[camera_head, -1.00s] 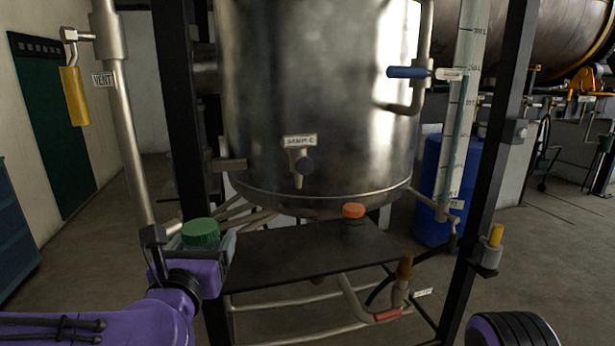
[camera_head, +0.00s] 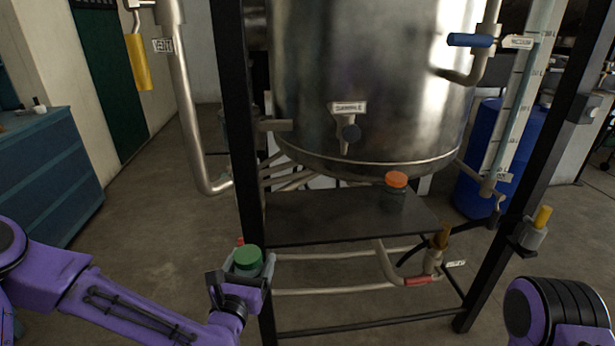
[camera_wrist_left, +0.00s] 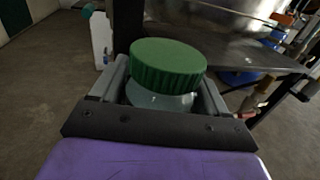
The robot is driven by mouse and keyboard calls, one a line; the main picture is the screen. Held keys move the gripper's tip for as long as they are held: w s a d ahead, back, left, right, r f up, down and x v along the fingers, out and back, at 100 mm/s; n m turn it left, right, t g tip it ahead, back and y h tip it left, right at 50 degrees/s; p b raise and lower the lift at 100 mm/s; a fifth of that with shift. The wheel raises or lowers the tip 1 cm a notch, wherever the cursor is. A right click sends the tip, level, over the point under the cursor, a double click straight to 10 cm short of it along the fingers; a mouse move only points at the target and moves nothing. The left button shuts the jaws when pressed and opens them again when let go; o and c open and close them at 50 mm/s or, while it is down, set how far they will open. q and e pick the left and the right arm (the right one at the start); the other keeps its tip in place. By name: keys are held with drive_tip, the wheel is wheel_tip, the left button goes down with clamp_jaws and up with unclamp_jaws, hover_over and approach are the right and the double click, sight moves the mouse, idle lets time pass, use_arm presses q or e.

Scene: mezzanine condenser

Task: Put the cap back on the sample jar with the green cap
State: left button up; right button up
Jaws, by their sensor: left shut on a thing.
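The sample jar (camera_wrist_left: 160,98) is clear with a ribbed green cap (camera_wrist_left: 168,65) sitting on its mouth in the left wrist view. Whether the cap is screwed tight cannot be told. My left gripper (camera_head: 240,277) is shut on the jar, with a finger on each side below the cap. The green cap also shows in the head view (camera_head: 248,258), just left of the dark shelf's front left corner and lower than its top. The jar's lower part is hidden by the gripper. My right gripper is not in view.
The dark shelf (camera_head: 320,220) under the steel vessel (camera_head: 365,80) holds a jar with an orange cap (camera_head: 397,180) at its right. Its top is otherwise clear. A black frame post (camera_head: 236,130) stands at its left. Pipes run below. A blue cabinet (camera_head: 55,160) is at far left.

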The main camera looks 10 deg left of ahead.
use_arm(q)
drive_tip(key=s+d+f+m+g+h, duration=0.2)
drive_tip(key=s+d+f+m+h, duration=0.1)
drive_tip(key=d, duration=0.4)
drive_tip(key=s+d+f+m+g+h, duration=0.2)
drive_tip(key=s+d+f+m+h, duration=0.1)
drive_tip(key=d+f+m+h, duration=0.2)
wheel_tip(320, 180, down, 3)
drive_tip(key=d+h, duration=0.2)
drive_tip(key=h, duration=0.1)
drive_tip(key=shift+d+h, duration=0.15)
drive_tip(key=shift+h, duration=0.15)
